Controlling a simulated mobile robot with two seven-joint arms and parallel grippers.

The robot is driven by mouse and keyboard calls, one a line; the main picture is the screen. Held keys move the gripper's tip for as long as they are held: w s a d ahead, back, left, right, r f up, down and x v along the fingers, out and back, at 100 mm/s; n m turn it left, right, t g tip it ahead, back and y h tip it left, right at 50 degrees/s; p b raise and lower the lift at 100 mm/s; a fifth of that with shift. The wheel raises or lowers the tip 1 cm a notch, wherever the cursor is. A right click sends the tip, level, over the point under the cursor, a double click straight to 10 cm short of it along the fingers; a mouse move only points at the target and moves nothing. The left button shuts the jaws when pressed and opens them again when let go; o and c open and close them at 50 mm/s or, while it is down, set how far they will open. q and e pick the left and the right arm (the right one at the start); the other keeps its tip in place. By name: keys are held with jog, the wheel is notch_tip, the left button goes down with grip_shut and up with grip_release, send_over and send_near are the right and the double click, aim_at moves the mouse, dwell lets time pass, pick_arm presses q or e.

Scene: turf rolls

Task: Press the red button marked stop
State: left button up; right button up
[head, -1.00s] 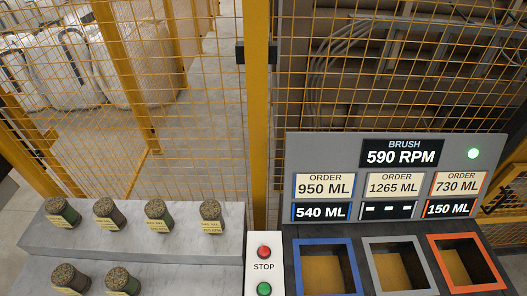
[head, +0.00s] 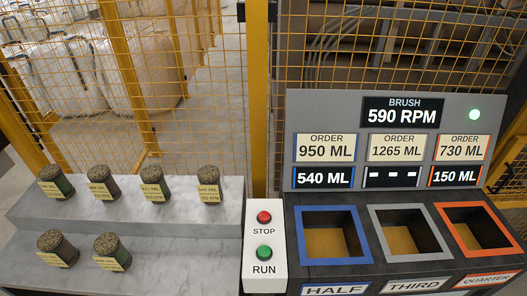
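The red button (head: 264,217) sits near the top of a white upright control panel (head: 263,282), with the word STOP printed under it. A green button (head: 264,252) marked RUN is below it on the same panel. Nothing covers either button. Neither of my grippers shows in the head view.
Blue, grey and orange framed bins (head: 300,243) lie right of the panel. Yellow mesh fencing (head: 258,100) stands behind.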

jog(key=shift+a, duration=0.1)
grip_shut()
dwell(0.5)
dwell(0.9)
